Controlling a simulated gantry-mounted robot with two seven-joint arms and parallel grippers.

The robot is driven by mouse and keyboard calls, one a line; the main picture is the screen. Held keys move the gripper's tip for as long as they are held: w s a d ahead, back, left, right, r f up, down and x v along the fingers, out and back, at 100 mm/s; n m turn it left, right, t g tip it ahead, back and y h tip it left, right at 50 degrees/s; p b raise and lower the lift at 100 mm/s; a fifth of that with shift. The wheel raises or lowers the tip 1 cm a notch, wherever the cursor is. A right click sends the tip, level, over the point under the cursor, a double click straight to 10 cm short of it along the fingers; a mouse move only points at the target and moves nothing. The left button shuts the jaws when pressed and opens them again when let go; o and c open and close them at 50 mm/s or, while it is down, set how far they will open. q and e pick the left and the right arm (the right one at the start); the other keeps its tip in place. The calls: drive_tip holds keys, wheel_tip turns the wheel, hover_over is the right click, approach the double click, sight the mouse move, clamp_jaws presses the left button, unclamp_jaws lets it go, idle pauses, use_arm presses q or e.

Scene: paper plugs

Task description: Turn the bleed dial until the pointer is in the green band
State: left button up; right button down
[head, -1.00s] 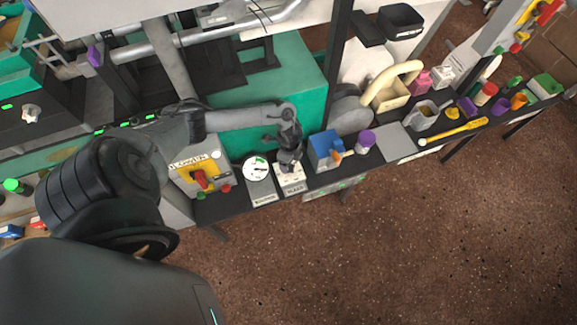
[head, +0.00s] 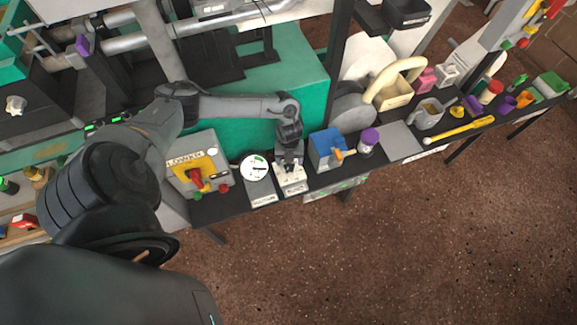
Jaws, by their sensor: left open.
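The round white gauge (head: 255,167) stands on the bench on a grey box; a small green band shows near its top, but the pointer is too small to read. Just right of it is a white-topped box (head: 291,187) with a label on its front, too small to read; the bleed dial on it is mostly hidden by my gripper. My left gripper (head: 290,166) points down at the back of this box, open, with its fingers at the dial's place; I cannot tell whether they touch it. My right gripper is not in view.
A yellow-faced box with a red handle (head: 195,181) stands left of the gauge. A blue box (head: 326,149) with an orange part and a purple-topped jar (head: 368,141) stand close on the right. A green machine block (head: 300,80) rises behind. The floor in front is clear.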

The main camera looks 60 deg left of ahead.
sight(290, 166)
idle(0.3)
use_arm(q)
drive_tip(key=shift+f, duration=0.15)
drive_tip(key=shift+f+b, duration=0.65)
drive_tip(key=shift+f, duration=0.35)
drive_tip(key=shift+f+b, duration=0.6)
drive_tip(key=shift+f, duration=0.3)
drive_tip(key=c, duration=1)
drive_tip(key=shift+r, duration=0.1)
